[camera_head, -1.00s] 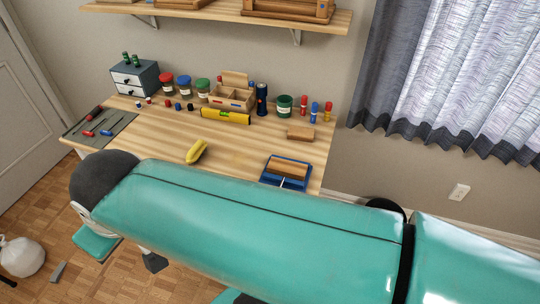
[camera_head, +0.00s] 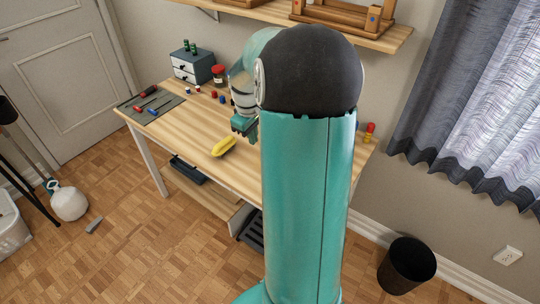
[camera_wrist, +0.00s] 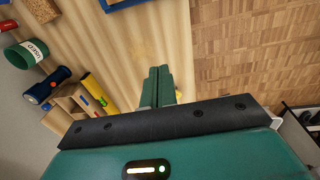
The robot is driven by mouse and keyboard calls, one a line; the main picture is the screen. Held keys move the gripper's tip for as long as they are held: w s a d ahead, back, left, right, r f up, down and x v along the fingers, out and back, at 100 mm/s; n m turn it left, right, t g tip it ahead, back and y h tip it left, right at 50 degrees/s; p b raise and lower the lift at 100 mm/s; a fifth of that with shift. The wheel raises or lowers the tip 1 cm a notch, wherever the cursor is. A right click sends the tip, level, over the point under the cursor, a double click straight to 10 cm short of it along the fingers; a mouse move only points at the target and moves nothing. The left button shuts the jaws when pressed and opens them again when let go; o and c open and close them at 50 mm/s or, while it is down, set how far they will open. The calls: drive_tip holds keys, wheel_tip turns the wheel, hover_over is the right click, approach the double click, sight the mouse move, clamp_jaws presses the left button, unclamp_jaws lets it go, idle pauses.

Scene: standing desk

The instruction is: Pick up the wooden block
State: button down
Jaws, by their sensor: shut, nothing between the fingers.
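The wooden block (camera_wrist: 42,10) shows in the wrist view at the upper left, a small brown block lying on the bare desk top, cut by the picture edge. In the head view my raised arm hides that part of the desk. My gripper (camera_wrist: 158,72) is shut and empty, its two green fingers side by side over the desk. The block is apart from it, up and to the left in the wrist view. In the head view my gripper (camera_head: 243,126) is above the desk, left of the arm.
A green jar (camera_wrist: 20,58), a blue flashlight (camera_wrist: 48,86), a wooden organizer (camera_wrist: 72,100) and a yellow box (camera_wrist: 93,88) stand left of the fingers. A blue tray (camera_wrist: 118,4) lies at the top. A banana-like yellow thing (camera_head: 223,146) lies near the desk's front edge.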

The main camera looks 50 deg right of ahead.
drive_tip(key=s+d+f+y, duration=0.1)
drive_tip(key=s+d+f, duration=0.1)
drive_tip(key=d+f, duration=0.7)
drive_tip(key=f, duration=0.9)
drive_tip(key=shift+s+d+f, duration=0.1)
drive_tip(key=shift+s+f, duration=0.1)
drive_tip(key=s, duration=0.2)
drive_tip(key=shift+s+d+r, duration=0.1)
drive_tip(key=shift+s+r, duration=0.15)
drive_tip(key=shift+s, duration=0.6)
drive_tip(key=s, duration=0.7)
drive_tip(key=s+d, duration=0.1)
drive_tip(key=s, duration=0.3)
drive_tip(key=shift+w, duration=0.1)
